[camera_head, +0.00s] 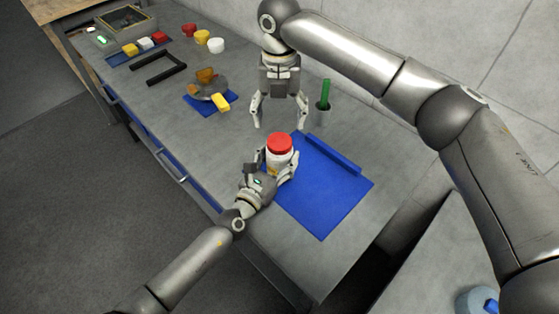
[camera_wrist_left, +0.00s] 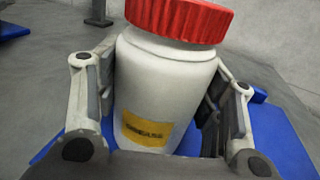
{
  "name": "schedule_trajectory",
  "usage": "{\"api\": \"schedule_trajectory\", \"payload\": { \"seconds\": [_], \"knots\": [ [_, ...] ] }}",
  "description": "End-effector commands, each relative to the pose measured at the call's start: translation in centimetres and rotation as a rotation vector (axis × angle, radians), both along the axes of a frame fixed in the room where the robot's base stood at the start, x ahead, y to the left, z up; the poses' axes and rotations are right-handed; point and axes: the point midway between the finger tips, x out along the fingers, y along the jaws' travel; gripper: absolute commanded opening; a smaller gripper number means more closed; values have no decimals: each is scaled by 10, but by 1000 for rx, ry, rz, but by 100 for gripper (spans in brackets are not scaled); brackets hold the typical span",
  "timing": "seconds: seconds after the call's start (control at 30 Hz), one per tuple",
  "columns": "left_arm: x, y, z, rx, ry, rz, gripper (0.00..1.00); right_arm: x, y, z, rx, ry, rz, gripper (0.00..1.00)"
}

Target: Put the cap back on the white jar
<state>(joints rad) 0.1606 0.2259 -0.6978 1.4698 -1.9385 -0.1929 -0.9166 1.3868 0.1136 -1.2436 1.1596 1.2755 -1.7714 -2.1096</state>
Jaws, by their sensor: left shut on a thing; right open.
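The white jar (camera_head: 279,159) stands upright at the left edge of the blue mat (camera_head: 325,205), with a yellow label that shows in the left wrist view (camera_wrist_left: 147,130). The red cap (camera_head: 280,143) sits on top of the jar and also shows in the left wrist view (camera_wrist_left: 180,18). I cannot tell whether it is screwed tight. My left gripper (camera_head: 279,165) is shut on the jar's body, one finger on each side. My right gripper (camera_head: 279,122) is open and empty, pointing down just behind the jar and apart from the cap.
A blue bar (camera_head: 333,154) lies on the mat's far edge.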

Motion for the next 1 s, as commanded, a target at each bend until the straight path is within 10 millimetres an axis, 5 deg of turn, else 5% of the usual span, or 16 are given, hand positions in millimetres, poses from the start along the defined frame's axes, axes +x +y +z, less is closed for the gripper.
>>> {"api": "schedule_trajectory", "payload": {
  "seconds": [0.33, 0.8, 1.0],
  "knots": [
    [0, 0, 0, 0, 1, 0, 0, 0, 0, 0, 0, 0, 393, 72],
    [0, 0, -1, 0, 1, 0, 0, 0, 0, -1, 0, 0, 440, 72],
    [0, 0, -1, 0, 1, 0, 0, 0, -1, -19, -1, 3, 439, 72]
  ]
}}
